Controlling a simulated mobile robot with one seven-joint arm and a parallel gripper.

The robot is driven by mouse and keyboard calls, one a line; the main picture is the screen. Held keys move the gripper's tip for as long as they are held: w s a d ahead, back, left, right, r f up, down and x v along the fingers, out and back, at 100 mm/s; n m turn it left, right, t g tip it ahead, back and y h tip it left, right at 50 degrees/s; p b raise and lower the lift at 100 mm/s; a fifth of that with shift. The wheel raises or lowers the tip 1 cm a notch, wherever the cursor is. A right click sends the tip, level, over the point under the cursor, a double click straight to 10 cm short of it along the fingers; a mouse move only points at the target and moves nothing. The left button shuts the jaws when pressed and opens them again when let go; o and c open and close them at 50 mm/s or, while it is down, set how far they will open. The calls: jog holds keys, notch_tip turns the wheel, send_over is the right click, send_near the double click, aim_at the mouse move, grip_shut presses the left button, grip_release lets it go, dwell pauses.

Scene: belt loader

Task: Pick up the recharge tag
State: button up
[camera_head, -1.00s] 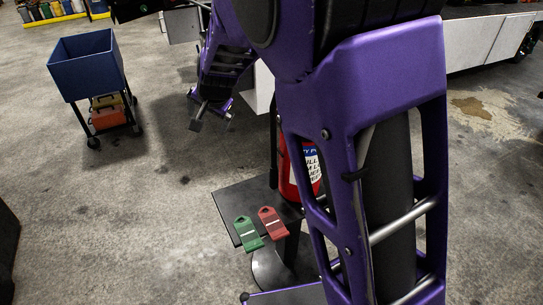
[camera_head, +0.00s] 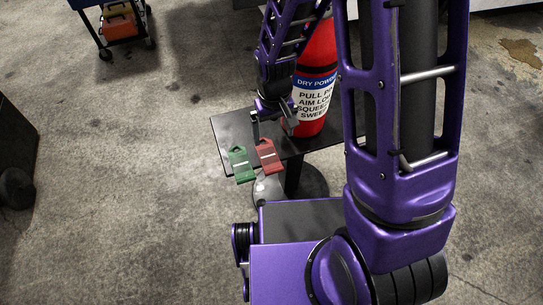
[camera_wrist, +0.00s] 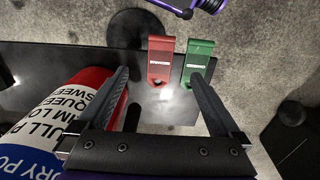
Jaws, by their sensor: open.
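A red tag (camera_head: 267,155) and a green tag (camera_head: 240,164) lie side by side at the front edge of a small dark table (camera_head: 232,129), partly overhanging it. Each has a hole end and a pale label strip, too small to read, so I cannot tell which is the recharge tag. They also show in the wrist view, red (camera_wrist: 161,54) and green (camera_wrist: 198,54). My gripper (camera_head: 272,129) is open and empty, just behind the tags. In the wrist view the red tag lies between and beyond its fingertips (camera_wrist: 158,75); the green tag is beyond the right finger.
A red fire extinguisher (camera_head: 316,75) stands on the table right beside my gripper; the left finger overlaps it in the wrist view (camera_wrist: 88,82). A cart (camera_head: 116,25) stands at the back left. The floor left of the table is clear.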

jog(key=b, duration=0.2)
send_over(274, 169)
jog(key=w, duration=0.1)
notch_tip(274, 169, down, 10)
jog(key=shift+w+a+f, duration=0.1)
jog(key=f, duration=0.2)
jog(key=s+f, duration=0.1)
jog(key=f, duration=0.1)
jog(key=shift+b, duration=0.35)
jog(key=shift+f, duration=0.55)
